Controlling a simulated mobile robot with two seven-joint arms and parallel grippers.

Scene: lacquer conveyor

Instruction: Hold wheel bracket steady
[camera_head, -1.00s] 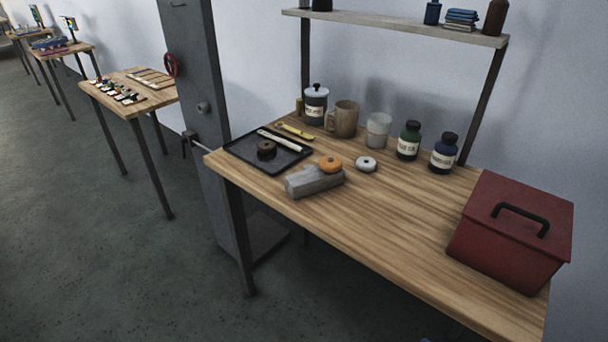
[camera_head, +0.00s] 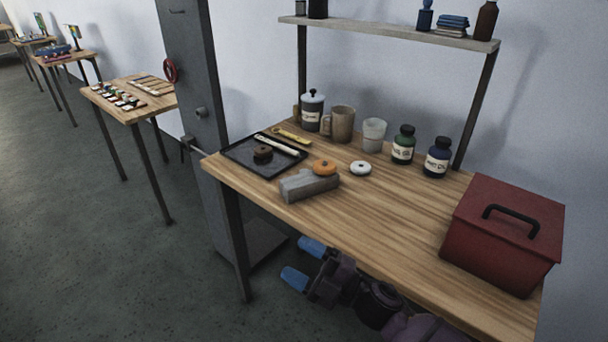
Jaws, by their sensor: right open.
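A grey block (camera_head: 309,186) lies near the front left of the wooden workbench (camera_head: 390,220); I cannot tell whether it is the wheel bracket. An orange ring-shaped wheel (camera_head: 324,167) rests at its back edge. A white wheel (camera_head: 360,168) lies to its right, and a dark wheel (camera_head: 262,153) sits on a black tray (camera_head: 236,155). My right gripper (camera_head: 303,263), with blue fingertips, is open and empty. It shows below the bench's front edge, apart from the block and wheels. My left gripper is out of view.
A red toolbox (camera_head: 500,240) stands at the bench's right end. The middle front of the bench is clear.

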